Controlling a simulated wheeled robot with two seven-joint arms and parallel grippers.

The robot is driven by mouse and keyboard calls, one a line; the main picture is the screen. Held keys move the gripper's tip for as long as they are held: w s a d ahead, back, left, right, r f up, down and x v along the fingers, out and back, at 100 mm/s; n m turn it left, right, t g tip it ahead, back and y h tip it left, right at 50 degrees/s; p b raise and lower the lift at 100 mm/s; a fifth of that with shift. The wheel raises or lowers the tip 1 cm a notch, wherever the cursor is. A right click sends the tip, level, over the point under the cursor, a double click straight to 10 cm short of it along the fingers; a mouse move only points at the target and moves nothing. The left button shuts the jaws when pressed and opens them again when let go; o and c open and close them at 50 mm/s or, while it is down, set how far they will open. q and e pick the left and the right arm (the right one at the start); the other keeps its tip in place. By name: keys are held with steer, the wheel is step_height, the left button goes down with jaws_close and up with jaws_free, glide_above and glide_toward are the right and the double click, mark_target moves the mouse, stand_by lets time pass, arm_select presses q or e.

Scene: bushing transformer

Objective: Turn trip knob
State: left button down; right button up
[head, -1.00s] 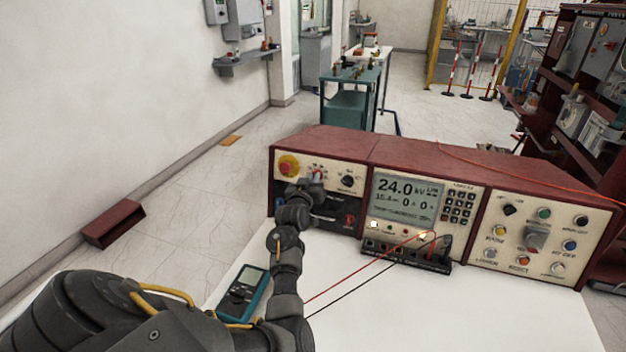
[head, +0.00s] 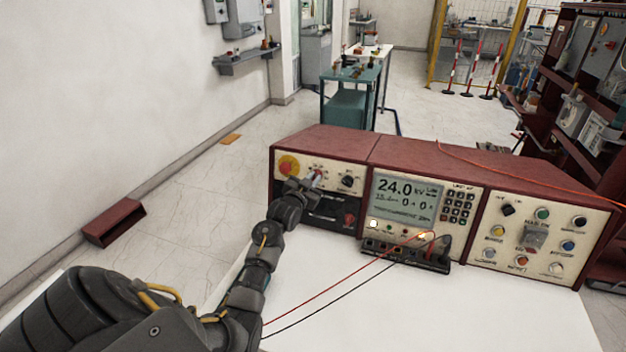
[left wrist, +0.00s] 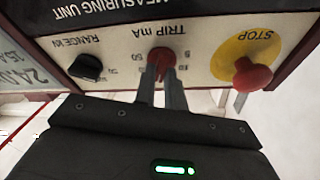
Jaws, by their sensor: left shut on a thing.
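The trip knob (left wrist: 161,58) is red and sits on the cream panel of the measuring unit, under the label TRIP mA, which shows upside down in the left wrist view. My left gripper (left wrist: 162,72) is shut on it, with one finger on each side. In the head view my left gripper (head: 308,184) reaches the left part of the panel, and the knob (head: 318,174) shows just past the fingertips. The knob's exact pointer position cannot be read. My right gripper is not in view.
A red stop button (left wrist: 252,76) on a yellow disc and a black range knob (left wrist: 86,67) flank the trip knob. The display (head: 408,197) reads 24.0 kV. Red and black leads cross the white table (head: 400,310).

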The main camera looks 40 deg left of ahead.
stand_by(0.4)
arm_select(q)
steer(key=c, duration=1.5)
jaws_free()
steer(key=shift+o, duration=0.2)
steer(key=shift+s, duration=0.1)
steer(key=b+v, duration=0.1)
steer(key=v, duration=0.9)
steer(key=shift+s, duration=0.3)
steer(key=shift+f, duration=0.1)
